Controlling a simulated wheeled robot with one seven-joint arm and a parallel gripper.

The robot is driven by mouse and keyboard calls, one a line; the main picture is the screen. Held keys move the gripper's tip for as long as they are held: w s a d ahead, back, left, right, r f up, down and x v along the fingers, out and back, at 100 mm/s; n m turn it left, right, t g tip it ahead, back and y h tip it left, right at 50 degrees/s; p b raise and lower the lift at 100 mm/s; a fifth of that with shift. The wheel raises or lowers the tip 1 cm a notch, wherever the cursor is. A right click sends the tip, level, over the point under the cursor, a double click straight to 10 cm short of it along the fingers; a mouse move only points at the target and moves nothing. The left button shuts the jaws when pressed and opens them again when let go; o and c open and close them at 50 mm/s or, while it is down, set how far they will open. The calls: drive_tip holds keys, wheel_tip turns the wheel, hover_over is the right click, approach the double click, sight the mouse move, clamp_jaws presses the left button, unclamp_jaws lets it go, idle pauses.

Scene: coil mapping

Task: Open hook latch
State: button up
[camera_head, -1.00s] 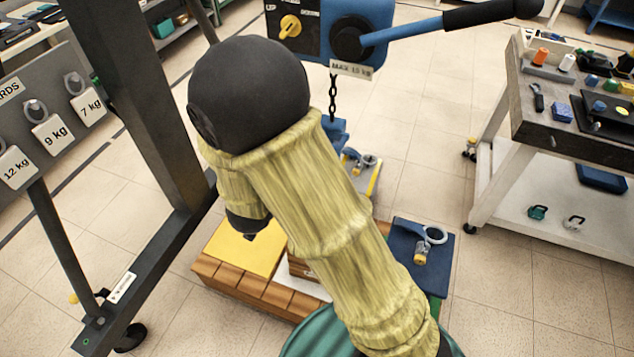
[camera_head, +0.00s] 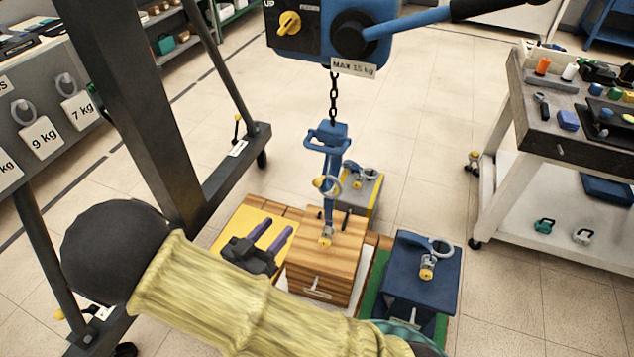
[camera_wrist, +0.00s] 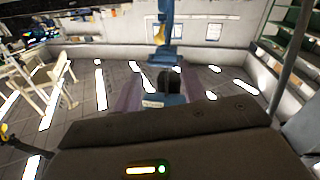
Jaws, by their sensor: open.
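A blue hook assembly (camera_head: 328,160) hangs on a chain below the blue hoist, with a crossbar at its top. My gripper (camera_head: 279,227) is open, with two purple fingers pointing toward the crate and hook from the left. It is apart from the hook, and nothing shows between the fingers. The wrist view shows a blue upright part (camera_wrist: 163,35).
A dark blue weight (camera_head: 420,280) with a shackle stands right of the crate, and a grey-yellow weight (camera_head: 358,190) behind it. A dark steel frame (camera_head: 150,110) rises at left. A workbench (camera_head: 560,130) is at right. Open floor lies between.

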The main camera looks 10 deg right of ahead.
sight(317, 182)
drive_tip(key=x, duration=1.7)
drive_tip(key=shift+d+f, duration=0.1)
drive_tip(key=shift+d, duration=0.1)
clamp_jaws()
